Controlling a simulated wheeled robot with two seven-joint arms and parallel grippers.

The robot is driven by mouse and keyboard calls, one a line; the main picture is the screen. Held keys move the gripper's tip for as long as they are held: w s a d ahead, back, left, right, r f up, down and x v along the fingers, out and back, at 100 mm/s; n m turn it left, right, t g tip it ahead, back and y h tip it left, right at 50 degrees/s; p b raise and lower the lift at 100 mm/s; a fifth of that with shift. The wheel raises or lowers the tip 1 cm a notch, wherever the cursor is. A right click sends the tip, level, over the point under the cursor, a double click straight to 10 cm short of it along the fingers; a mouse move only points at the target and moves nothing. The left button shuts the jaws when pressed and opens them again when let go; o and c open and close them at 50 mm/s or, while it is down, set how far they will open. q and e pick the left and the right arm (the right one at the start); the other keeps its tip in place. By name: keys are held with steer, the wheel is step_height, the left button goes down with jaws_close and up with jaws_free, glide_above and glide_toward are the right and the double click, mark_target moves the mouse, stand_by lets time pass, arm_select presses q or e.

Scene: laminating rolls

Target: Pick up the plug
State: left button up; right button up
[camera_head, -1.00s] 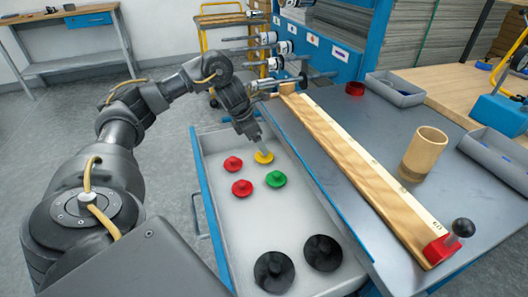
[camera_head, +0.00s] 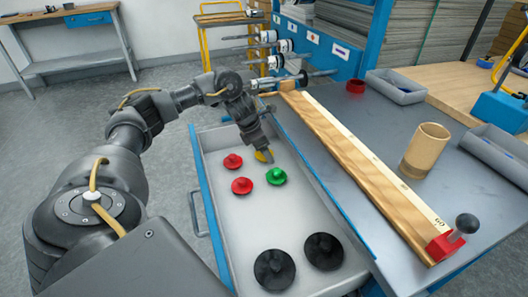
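Several plugs lie in the open drawer: two red plugs (camera_head: 232,161) and (camera_head: 242,186), a green plug (camera_head: 276,177) and two large black plugs (camera_head: 274,270) and (camera_head: 323,251). A yellow plug (camera_head: 264,156) is at the tips of my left gripper (camera_head: 261,149), at the drawer's far end. It looks tilted on edge, partly hidden by the fingers, which appear closed on its knob. Whether it is clear of the drawer floor is hard to tell. My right gripper is not in view.
The grey drawer (camera_head: 235,222) stands open beside the table (camera_head: 345,117). On the table are a long wooden rail (camera_head: 365,174) with a red end stop (camera_head: 444,246), a wooden cup (camera_head: 426,150), a red ring (camera_head: 355,87) and grey bins (camera_head: 394,88). Rolls on rods (camera_head: 285,46) stand behind.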

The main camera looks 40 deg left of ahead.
arm_select(q)
steer(key=c, duration=0.8)
steer(key=shift+r, duration=0.1)
